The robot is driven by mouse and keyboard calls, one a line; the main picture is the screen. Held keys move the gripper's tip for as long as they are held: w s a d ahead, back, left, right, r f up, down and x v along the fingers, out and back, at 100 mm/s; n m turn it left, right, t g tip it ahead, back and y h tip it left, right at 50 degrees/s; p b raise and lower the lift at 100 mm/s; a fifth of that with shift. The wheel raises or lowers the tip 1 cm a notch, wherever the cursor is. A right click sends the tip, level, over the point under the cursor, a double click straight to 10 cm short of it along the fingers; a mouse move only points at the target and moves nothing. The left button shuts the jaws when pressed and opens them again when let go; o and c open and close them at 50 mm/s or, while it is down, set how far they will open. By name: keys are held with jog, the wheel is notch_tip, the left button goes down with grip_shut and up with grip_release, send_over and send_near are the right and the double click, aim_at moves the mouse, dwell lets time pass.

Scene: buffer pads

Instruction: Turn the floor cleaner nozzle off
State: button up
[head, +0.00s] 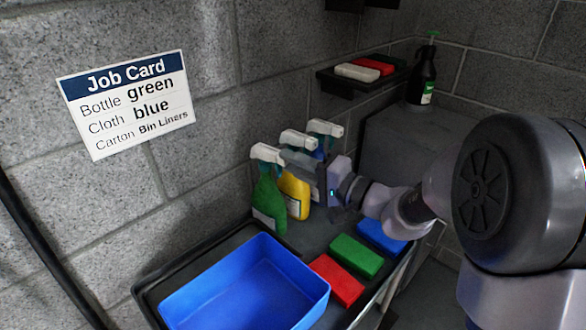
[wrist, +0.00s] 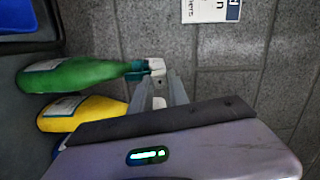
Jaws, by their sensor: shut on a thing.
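Three spray bottles with white nozzles stand in a row by the wall: a green bottle (head: 267,200), a yellow bottle (head: 294,192) and a blue bottle (head: 319,153) mostly hidden behind my gripper. Their labels are too small to read, so I cannot tell which is the floor cleaner. My gripper (head: 302,160) reaches in from the right at the yellow bottle's nozzle (head: 297,138). In the wrist view my gripper (wrist: 160,85) is shut on this nozzle (wrist: 158,103), just beside the green bottle's nozzle (wrist: 153,67). The nozzle's setting cannot be made out.
A blue bin (head: 190,312) stands on the dark tray in front. Red (head: 337,280), green (head: 356,256) and blue (head: 381,236) cloths lie right of it. A job card (head: 128,104) hangs on the wall. A black pump bottle (head: 421,80) stands at the back right.

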jog(key=shift+f+n+b, duration=0.15)
jog(key=shift+n+b, duration=0.85)
jog(key=shift+b, duration=0.85)
jog(key=n, duration=1.4)
jog(key=shift+n, duration=0.4)
jog(key=o, duration=0.7)
jog(key=v, duration=0.7)
